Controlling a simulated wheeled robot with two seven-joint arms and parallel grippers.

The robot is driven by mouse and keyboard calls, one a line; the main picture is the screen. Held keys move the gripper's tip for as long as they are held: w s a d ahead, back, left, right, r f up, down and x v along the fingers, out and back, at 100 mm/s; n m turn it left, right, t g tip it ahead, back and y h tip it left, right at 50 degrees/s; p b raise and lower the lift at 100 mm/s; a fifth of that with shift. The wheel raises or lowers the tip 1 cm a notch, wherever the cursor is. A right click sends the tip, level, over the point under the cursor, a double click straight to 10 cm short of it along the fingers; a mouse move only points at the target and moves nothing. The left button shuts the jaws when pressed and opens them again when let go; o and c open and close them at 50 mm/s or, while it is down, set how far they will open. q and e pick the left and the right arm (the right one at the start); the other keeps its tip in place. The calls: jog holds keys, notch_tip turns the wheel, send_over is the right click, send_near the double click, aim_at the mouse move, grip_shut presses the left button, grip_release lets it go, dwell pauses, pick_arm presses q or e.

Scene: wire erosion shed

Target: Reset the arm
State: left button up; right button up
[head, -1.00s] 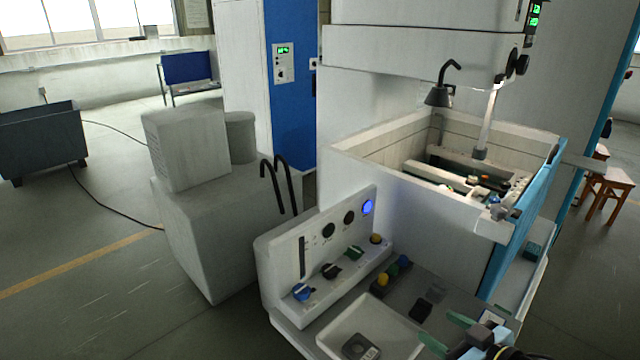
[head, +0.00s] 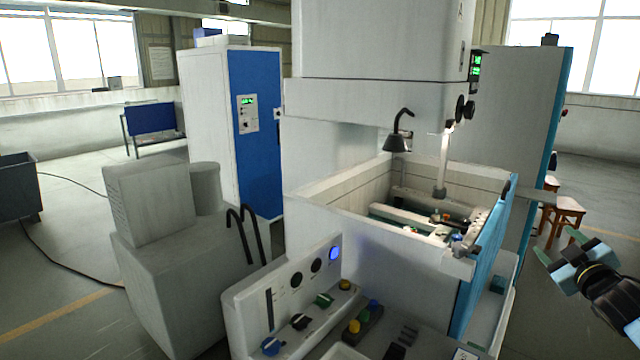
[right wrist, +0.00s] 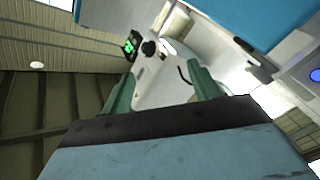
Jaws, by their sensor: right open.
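My right gripper (head: 557,247) is at the right edge of the head view, raised in front of the floor and wooden stools, right of the machine. Its green fingers are apart with nothing between them. They also show in the right wrist view (right wrist: 160,88), apart and empty, with the machine beyond. My black right forearm comes in from the lower right. My left gripper is not in either view.
The erosion machine's open tank (head: 337,205) stands in the middle. A control panel (head: 282,295) with knobs and a lit blue button is at its front. A grey cabinet (head: 160,275) is to the left. Wooden stools (head: 566,212) stand behind my right gripper.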

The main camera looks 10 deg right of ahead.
jog(key=s+a+f+m+g, duration=0.1)
jog(key=s+f+g, duration=0.15)
jog(key=f, duration=0.95)
jog(key=s+a+f+g, duration=0.1)
jog(key=s+f+g, duration=0.15)
jog(key=f, duration=0.85)
jog(key=s+a+f+m+g, duration=0.1)
jog(key=s+a+f+g, duration=0.15)
jog(key=s+f, duration=0.4)
jog(key=s+a+f+g+y, duration=0.1)
jog(key=s+a+f, duration=0.3)
jog(key=f, duration=0.6)
jog(key=s+a+f+m+g, duration=0.1)
jog(key=s+a+f, duration=0.2)
jog(key=s+f, duration=0.35)
jog(key=s+a+f+g+y, duration=0.1)
jog(key=s+a+f+g, duration=0.1)
jog(key=s+a+f, duration=0.7)
jog(key=s+a+f+g+y, duration=0.1)
jog(key=s+a+f+g, duration=0.35)
jog(key=s, duration=0.85)
jog(key=s+a+f+g+y, duration=0.1)
jog(key=s+a+f, duration=0.4)
jog(key=s+a, duration=0.4)
notch_tip(320, 180, down, 12)
jog(key=d+b, duration=0.1)
jog(key=b, duration=1.2)
jog(key=shift+s+d+m, duration=0.15)
jog(key=shift+s+m, duration=0.15)
jog(key=shift+s, duration=0.05)
